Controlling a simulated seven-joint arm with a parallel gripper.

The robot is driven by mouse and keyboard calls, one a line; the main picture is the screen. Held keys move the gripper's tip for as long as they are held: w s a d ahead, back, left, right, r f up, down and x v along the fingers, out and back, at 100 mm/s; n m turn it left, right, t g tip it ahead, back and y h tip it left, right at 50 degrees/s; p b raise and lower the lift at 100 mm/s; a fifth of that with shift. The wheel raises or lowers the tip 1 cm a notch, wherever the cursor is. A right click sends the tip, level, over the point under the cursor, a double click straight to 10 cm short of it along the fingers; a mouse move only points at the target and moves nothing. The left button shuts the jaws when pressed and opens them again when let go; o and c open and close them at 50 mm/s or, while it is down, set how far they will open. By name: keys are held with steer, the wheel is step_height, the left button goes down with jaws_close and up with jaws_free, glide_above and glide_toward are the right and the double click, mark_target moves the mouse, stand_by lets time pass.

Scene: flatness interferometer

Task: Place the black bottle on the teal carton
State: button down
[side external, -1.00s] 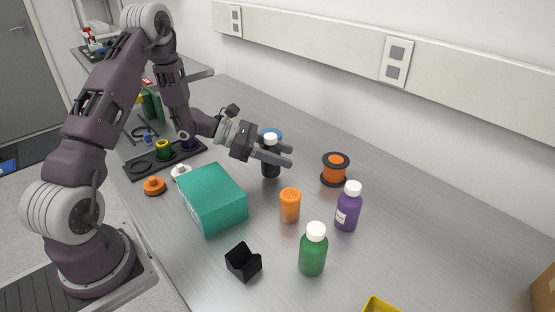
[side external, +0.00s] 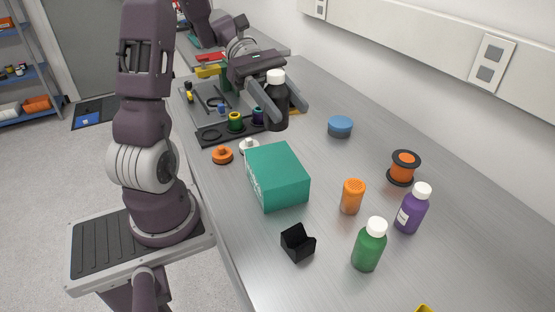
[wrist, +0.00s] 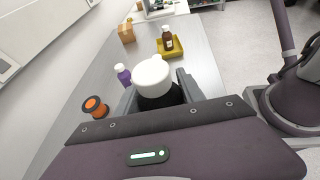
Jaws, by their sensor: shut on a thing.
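The black bottle (side external: 278,112) with a white cap is held upright between the fingers of my gripper (side external: 283,117) in the side view. It appears raised above the bench, beyond the teal carton. In the wrist view its white cap (wrist: 153,77) and part of its dark body show between the fingers (wrist: 160,92). The teal carton (side external: 277,168) lies flat on the bench with a bare top, nearer the side camera than the bottle. The carton is not visible in the wrist view.
A black rack (side external: 211,136) with coloured rings lies behind the carton. An orange knob (side external: 222,155) and a white one (side external: 249,147) sit beside it. An orange shaker (side external: 352,196), green bottle (side external: 369,246), purple bottle (side external: 412,210), spool (side external: 402,168), blue disc (side external: 340,126) and black holder (side external: 298,243) stand around.

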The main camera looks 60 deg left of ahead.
step_height(320, 180, down, 10)
steer(key=shift+s+r, duration=0.1)
steer(key=shift+r, duration=0.1)
steer(key=shift+f, duration=0.15)
steer(key=c, duration=0.7)
jaws_free()
steer(key=shift+r, duration=0.2)
steer(key=v, duration=1.2)
steer(key=shift+f, duration=0.1)
